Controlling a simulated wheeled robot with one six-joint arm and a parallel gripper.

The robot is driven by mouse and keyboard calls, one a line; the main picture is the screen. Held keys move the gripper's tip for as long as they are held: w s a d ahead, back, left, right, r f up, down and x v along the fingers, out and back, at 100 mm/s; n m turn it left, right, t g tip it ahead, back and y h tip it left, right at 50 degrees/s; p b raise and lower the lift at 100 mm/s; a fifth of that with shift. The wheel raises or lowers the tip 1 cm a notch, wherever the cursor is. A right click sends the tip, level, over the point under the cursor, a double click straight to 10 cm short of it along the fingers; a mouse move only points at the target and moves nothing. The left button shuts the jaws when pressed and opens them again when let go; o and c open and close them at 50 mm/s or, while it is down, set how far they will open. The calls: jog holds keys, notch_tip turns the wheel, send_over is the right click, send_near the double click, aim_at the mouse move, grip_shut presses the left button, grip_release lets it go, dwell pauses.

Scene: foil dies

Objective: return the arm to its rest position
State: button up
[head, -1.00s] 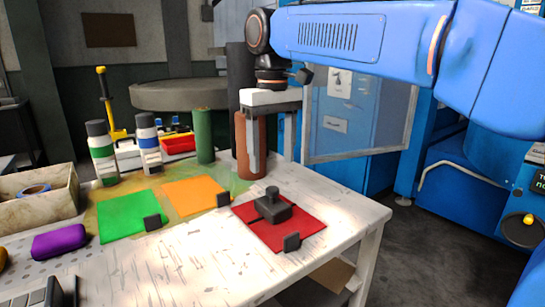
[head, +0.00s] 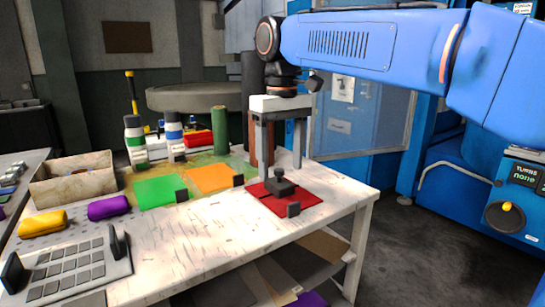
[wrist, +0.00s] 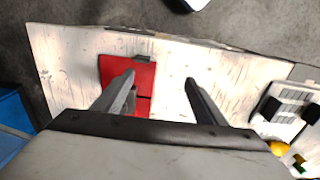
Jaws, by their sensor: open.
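My arm (head: 375,42) is stretched out over the white table (head: 225,232). My gripper (head: 281,160) hangs fingers down, open, with nothing between its fingers. In the head view it appears above and behind the dark knobbed block (head: 281,188), which sits on the red sheet (head: 312,200). In the wrist view, the fingers of my gripper (wrist: 160,82) are spread, with the red sheet (wrist: 116,72) behind the left finger and bare white table behind the right. The dark block cannot be made out clearly there.
Green (head: 157,192) and orange (head: 213,179) sheets lie left of the red one. Two bottles (head: 175,138) and upright green (head: 220,129) and brown rolls stand behind. A box (head: 70,180), purple (head: 108,208) and yellow pieces and a grey tray (head: 75,265) are at left.

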jog(key=s+d+f+m+t, duration=0.15)
jog(key=s+d+f, duration=0.25)
jog(key=d, duration=0.4)
jog(key=s+d+f+m+t, duration=0.15)
jog(key=s+d+f, duration=0.25)
jog(key=d, duration=0.4)
jog(key=s+d+f+m+t, duration=0.1)
jog(key=s+d+f+m, duration=0.1)
jog(key=s+d+f, duration=0.3)
jog(key=s+d+f+m, duration=0.1)
jog(key=s+d+f, duration=0.5)
jog(key=f, duration=0.6)
jog(key=shift+s+f+m+t, duration=0.25)
jog(key=shift+s+m+t, duration=0.15)
jog(key=shift+s, duration=0.6)
